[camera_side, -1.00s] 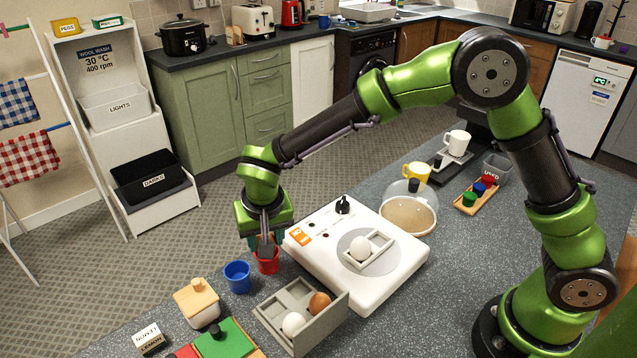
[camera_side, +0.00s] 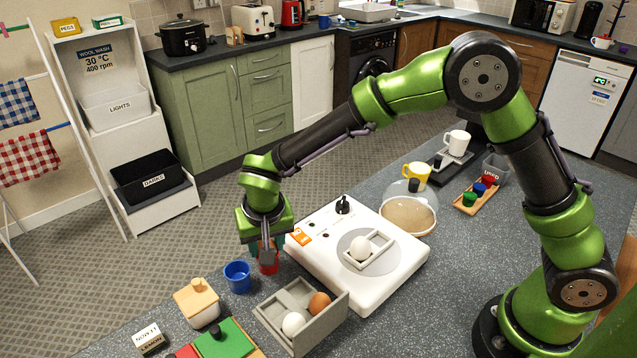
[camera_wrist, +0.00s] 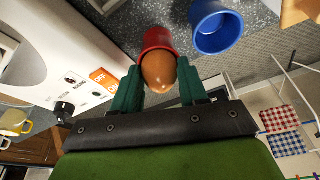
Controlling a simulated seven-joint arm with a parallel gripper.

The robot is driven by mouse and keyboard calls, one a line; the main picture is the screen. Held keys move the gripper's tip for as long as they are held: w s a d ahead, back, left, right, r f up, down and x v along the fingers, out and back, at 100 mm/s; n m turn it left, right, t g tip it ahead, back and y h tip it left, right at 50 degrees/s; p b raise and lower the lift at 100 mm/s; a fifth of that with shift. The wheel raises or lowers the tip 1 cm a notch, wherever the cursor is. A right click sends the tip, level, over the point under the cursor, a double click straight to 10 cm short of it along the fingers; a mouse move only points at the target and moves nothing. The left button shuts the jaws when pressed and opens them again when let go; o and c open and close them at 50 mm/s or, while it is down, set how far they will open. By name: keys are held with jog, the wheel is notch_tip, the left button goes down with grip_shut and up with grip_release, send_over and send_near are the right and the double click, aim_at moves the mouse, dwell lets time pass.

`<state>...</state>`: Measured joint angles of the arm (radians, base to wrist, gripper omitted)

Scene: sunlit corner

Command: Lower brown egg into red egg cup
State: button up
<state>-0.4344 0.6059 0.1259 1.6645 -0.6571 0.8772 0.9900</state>
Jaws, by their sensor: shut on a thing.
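The brown egg (camera_wrist: 158,74) is between the two green fingers of my gripper (camera_wrist: 158,80), which is shut on it. In the wrist view the egg's far end lies at the mouth of the red egg cup (camera_wrist: 157,38), partly inside the rim by appearance. I cannot tell whether it rests on the bottom.
A blue cup (camera_side: 237,276) stands just left of the red one. A white appliance (camera_side: 330,268) with a white egg (camera_side: 361,249) is close on the right. A grey tray (camera_side: 333,324) in front holds another brown egg (camera_side: 319,303) and a white egg (camera_side: 293,323).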

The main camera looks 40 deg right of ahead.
jog(key=shift+f, duration=0.15)
jog(key=o, duration=0.8)
